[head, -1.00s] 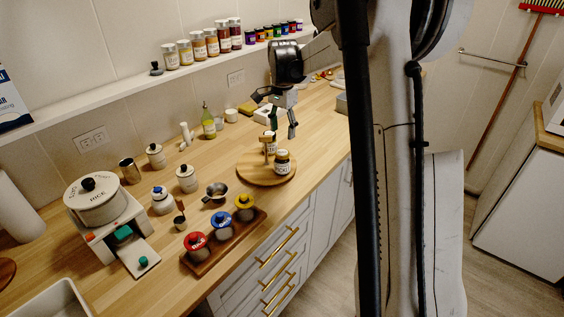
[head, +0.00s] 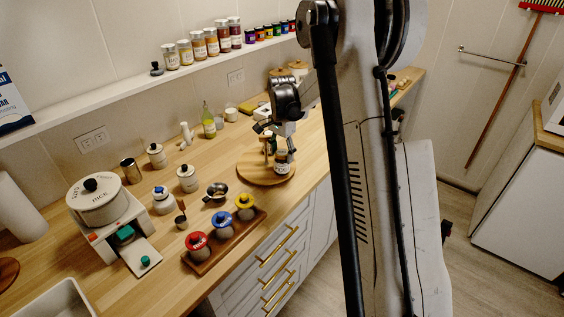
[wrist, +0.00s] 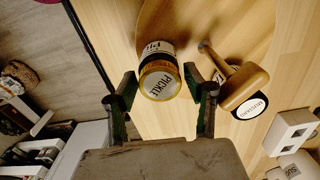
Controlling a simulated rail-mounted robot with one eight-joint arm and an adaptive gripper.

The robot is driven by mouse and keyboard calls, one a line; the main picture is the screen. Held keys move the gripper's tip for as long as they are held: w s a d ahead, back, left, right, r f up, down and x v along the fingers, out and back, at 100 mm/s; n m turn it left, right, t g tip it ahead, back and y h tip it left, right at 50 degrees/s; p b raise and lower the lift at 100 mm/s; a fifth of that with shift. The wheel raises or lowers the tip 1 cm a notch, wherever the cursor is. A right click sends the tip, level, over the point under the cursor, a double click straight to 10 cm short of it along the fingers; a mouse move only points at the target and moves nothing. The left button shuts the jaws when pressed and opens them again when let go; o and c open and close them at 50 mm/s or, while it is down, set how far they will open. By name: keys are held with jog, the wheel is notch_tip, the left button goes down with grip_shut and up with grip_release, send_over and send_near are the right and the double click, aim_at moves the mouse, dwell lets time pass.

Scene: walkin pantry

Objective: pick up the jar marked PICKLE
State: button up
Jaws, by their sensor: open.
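The jar marked PICKLE (wrist: 159,75) has a gold-rimmed lid with the word on it. It stands upright on a round wooden board (head: 256,178); the jar also shows in the head view (head: 282,163). My gripper (wrist: 160,84) is open, with one dark finger on each side of the jar's lid in the wrist view. I cannot tell whether a finger touches it. In the head view my gripper (head: 277,140) is just above the jar and hides its top.
A jar marked MUSTARD (wrist: 250,108) stands beside it, partly under a wooden post with a handle (wrist: 240,85). A rack with red, blue and yellow-lidded jars (head: 250,229) is nearer on the counter. A green bottle (head: 208,121) stands behind.

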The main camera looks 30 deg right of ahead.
grip_shut()
jog(key=shift+r, duration=0.1)
